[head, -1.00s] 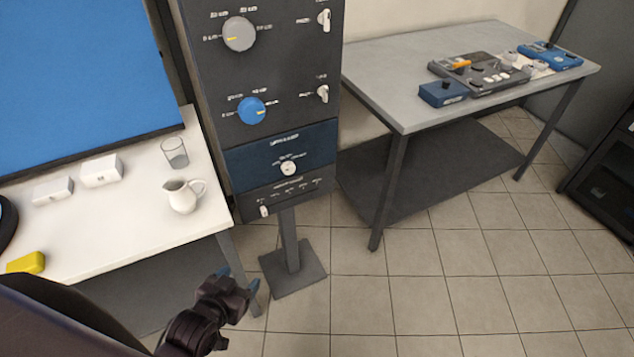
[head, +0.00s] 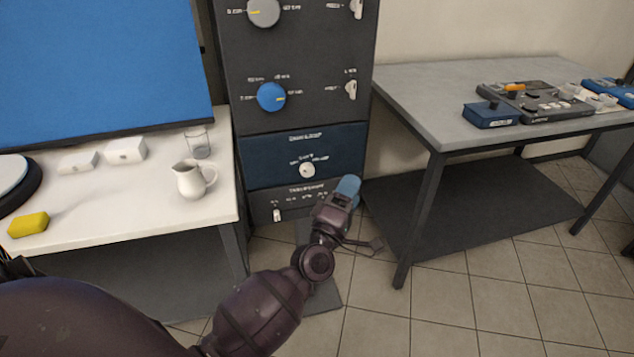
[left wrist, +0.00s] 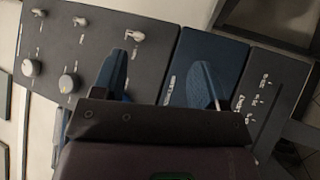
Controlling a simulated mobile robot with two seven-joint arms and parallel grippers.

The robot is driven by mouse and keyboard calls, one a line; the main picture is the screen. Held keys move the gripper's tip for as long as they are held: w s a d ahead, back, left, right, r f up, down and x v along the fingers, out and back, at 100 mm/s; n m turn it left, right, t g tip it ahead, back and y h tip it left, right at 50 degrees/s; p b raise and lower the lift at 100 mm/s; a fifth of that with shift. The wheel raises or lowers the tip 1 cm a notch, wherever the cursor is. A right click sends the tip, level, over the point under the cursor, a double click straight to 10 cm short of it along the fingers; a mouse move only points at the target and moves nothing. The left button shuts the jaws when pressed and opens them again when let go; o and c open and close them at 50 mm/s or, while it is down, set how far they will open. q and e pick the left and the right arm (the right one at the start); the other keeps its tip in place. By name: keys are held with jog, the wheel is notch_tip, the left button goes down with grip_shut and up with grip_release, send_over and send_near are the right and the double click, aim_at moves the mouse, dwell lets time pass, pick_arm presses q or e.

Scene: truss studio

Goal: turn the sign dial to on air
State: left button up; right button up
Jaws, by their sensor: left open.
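A small white dial (head: 307,169) sits on the dark blue panel (head: 263,156) low on the control column. Its marks are too blurred to read. The panel also shows in the left wrist view (left wrist: 178,85), where the dial is mostly hidden behind a finger. My left gripper (head: 348,190) is below and to the right of the dial in the head view, in front of the column's lower right corner. In the left wrist view its two blue fingers (left wrist: 160,82) stand apart with nothing between them. My right gripper is not in view.
Above the panel are a blue dial (head: 271,97), a grey dial (head: 264,11) and a white toggle (head: 351,90). A white table (head: 130,205) with a jug (head: 193,180) and a glass (head: 198,145) stands left. A grey table (head: 430,95) with boxes stands right.

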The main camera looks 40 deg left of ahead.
pick_arm(q)
jog(key=w+a+f+n+g+y+b, duration=0.25)
jog(key=a+f+n+y, duration=0.2)
jog(key=n+y, duration=0.65)
jog(key=n+g, duration=0.8)
jog(key=n, duration=0.8)
send_near(308, 173)
jog(key=shift+m+t+y, duration=0.25)
jog(key=shift+m+y, duration=0.05)
jog(key=x, duration=0.2)
jog(key=b+x, duration=0.1)
jog(key=x, duration=0.4)
jog(key=shift+w+a+f, duration=0.15)
jog(key=shift+f, duration=0.25)
jog(key=shift+x, duration=0.9)
jog(key=shift+r, duration=0.1)
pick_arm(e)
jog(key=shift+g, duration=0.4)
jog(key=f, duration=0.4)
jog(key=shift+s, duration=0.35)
pick_arm(q)
jog(key=shift+c, duration=0.4)
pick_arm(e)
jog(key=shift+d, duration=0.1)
